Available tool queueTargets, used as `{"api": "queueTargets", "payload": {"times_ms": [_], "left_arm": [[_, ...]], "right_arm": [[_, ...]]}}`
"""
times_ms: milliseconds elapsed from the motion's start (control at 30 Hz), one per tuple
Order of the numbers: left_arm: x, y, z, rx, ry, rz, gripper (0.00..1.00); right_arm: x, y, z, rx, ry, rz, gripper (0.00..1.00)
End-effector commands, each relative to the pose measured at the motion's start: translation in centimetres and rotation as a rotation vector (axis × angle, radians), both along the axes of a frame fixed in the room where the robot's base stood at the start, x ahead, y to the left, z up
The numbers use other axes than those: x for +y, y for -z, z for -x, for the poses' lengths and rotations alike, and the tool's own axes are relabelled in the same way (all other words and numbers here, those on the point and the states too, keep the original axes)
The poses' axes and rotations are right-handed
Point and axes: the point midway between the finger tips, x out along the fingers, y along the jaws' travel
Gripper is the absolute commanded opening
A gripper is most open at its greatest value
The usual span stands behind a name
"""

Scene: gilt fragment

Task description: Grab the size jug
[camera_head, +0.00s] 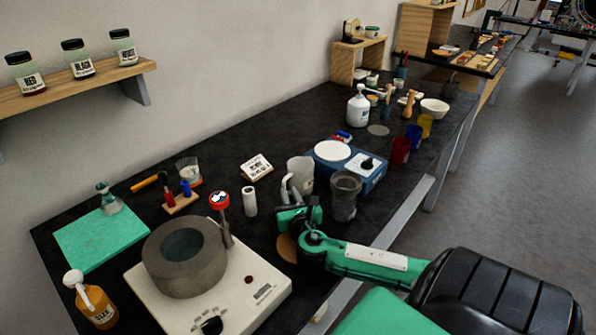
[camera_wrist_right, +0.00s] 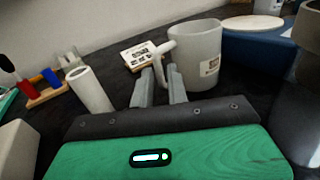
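The size jug, a pale grey jug with a small label, stands upright on the dark bench in the head view (camera_head: 301,170). In the right wrist view the jug (camera_wrist_right: 200,58) is just ahead, its handle turned toward the left. My right gripper (camera_wrist_right: 160,75) is open, its two fingers pointing at the handle. The handle's lower part appears between or just beyond the fingertips; I cannot tell whether they touch it. In the head view the right gripper (camera_head: 288,197) is low, at the jug's near side. My left gripper is not in view.
A white cylinder (camera_head: 250,201) stands left of the jug, and a dark grey cup (camera_head: 344,196) close on its right. A label card (camera_head: 256,167) and a blue scale (camera_head: 363,173) are behind. A heating device with a pot (camera_head: 184,257) is at front left.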

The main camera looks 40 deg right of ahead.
Motion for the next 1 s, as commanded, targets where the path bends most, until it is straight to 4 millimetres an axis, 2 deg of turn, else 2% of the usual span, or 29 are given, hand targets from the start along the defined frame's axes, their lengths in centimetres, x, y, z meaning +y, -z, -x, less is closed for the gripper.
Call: {"api": "queueTargets", "payload": {"times_ms": [433,700,733,800,1000], "left_arm": [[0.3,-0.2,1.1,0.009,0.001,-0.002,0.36],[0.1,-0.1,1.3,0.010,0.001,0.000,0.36],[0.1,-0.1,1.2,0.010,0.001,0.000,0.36],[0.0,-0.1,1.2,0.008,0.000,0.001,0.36],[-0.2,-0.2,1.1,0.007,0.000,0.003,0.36]], "right_arm": [[-2.1,0.1,-4.4,-0.001,0.001,0.000,0.16],[-2.3,0.2,-4.7,0.001,-0.001,0.000,0.16],[-2.3,0.2,-4.6,0.001,-0.001,0.000,0.14],[-2.3,0.2,-4.6,0.001,0.000,0.000,0.00],[-2.3,0.1,-4.6,-0.001,0.000,0.000,0.00]]}}
